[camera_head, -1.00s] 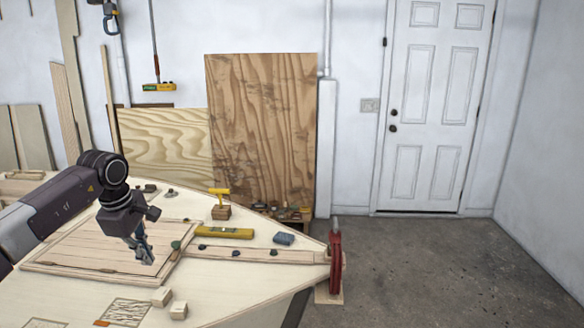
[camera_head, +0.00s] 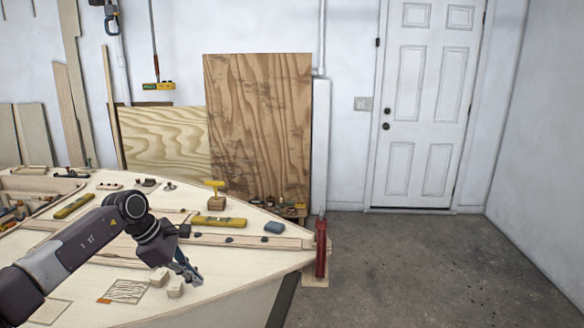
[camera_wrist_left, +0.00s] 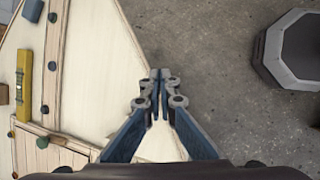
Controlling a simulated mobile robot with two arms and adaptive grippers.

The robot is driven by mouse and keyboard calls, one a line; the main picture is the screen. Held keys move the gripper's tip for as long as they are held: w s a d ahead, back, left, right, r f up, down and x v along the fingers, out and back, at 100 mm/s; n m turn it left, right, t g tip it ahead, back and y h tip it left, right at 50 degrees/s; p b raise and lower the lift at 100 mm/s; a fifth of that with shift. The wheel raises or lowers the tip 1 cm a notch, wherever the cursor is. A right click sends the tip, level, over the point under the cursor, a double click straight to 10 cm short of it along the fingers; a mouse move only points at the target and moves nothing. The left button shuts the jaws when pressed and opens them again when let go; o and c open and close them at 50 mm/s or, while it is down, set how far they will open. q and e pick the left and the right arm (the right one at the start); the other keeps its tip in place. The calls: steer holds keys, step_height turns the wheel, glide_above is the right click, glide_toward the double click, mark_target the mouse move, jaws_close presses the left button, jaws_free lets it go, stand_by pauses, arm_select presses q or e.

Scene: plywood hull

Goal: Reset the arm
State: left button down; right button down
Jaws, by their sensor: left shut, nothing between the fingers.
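My left arm comes in from the left in the head view. Its gripper (camera_head: 192,276) hangs over the lower right edge of the pale plywood hull (camera_head: 225,262), beside two small wood blocks. In the left wrist view the blue fingers of the gripper (camera_wrist_left: 160,78) are together with nothing between them. The hull (camera_wrist_left: 100,60) lies below and to the left there, with grey floor to the right. My right gripper shows in neither view.
Wood blocks (camera_head: 175,289), a yellow level (camera_head: 218,221), a blue-grey block (camera_head: 275,228) and a yellow-handled tool (camera_head: 214,188) sit on the deck. A red clamp (camera_head: 321,248) is at the hull's tip. The concrete floor (camera_head: 400,265) to the right is clear.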

arm_select(q)
steer(key=d+f+n+t+h, duration=0.4)
steer(key=d+f+n+h, duration=0.4)
steer(key=d+f+n, duration=0.7)
steer(key=s+a+f+n+t+y, duration=0.2)
steer(key=s+a+f+n+y, duration=0.15)
steer(key=f+n, duration=0.5)
steer(key=s+a+f+n+t+y, duration=0.2)
steer(key=s+f+n, duration=0.2)
steer(key=f+n, duration=0.45)
steer(key=s+a+f+n+g+y, duration=0.25)
steer(key=s+a+f+n, duration=0.2)
steer(key=s+f, duration=0.7)
steer(key=s+a+f+n+g+y, duration=0.1)
steer(key=s+a+f+n+y, duration=0.2)
steer(key=s+f+n, duration=0.6)
steer(key=s+f+n+g, duration=0.2)
steer(key=s+f, duration=0.3)
steer(key=s, duration=1.1)
steer(key=s+f+n+g+y, duration=0.1)
steer(key=s+f+n+g, duration=0.2)
steer(key=s, duration=1.4)
steer(key=shift+s+a+f+g, duration=0.2)
steer(key=shift+a+f+g, duration=0.2)
steer(key=shift+f+g, duration=0.35)
steer(key=shift+f, duration=0.1)
